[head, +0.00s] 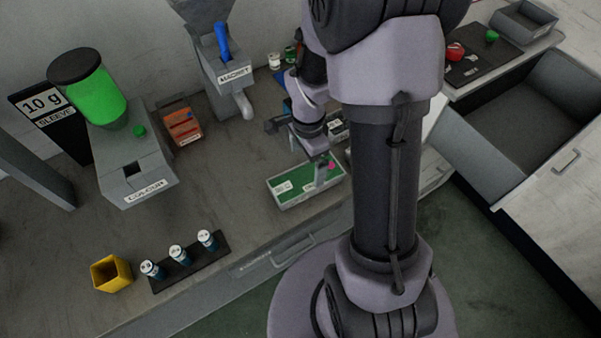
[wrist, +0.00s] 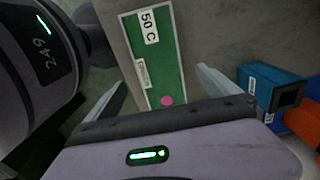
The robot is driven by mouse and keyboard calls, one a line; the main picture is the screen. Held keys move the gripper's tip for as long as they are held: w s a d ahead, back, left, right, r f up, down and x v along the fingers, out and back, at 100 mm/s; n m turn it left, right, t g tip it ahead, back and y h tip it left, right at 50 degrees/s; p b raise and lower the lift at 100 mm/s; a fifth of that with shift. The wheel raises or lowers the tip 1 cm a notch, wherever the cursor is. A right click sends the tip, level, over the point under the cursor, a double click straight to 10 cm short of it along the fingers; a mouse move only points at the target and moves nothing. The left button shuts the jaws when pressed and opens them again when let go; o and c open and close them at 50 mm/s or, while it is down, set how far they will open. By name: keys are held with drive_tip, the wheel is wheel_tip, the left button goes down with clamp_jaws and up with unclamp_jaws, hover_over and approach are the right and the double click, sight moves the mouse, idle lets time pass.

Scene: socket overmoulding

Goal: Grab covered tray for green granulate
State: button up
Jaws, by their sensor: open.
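A shallow grey tray (head: 284,206) with a green top, white labels and a pink spot stands near the front edge of the bench. In the wrist view the green top (wrist: 160,62) shows a label reading "50 C" and the pink spot near my gripper's palm. My gripper (head: 322,172) is at the tray's right end. In the wrist view its two fingers (wrist: 161,76) are spread apart on either side of the tray's near end, with no clear contact. Whether the green is a cover or the contents I cannot tell.
A grey dispenser (head: 136,172) with a green-filled cylinder stands left. An orange box (head: 182,125) and a hopper marked "MAGNET" (head: 222,75) are behind. A yellow cup (head: 111,273) and a vial rack (head: 190,262) sit front left. A blue box (wrist: 268,90) lies right in the wrist view.

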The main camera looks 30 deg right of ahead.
sight(307, 177)
wheel_tip(307, 177, down, 9)
drive_tip(key=b, duration=0.3)
drive_tip(key=shift+s+b, duration=0.1)
drive_tip(key=shift+b, duration=0.25)
drive_tip(key=shift+r, duration=0.15)
drive_tip(key=shift+c, duration=0.4)
drive_tip(key=c, duration=1.9)
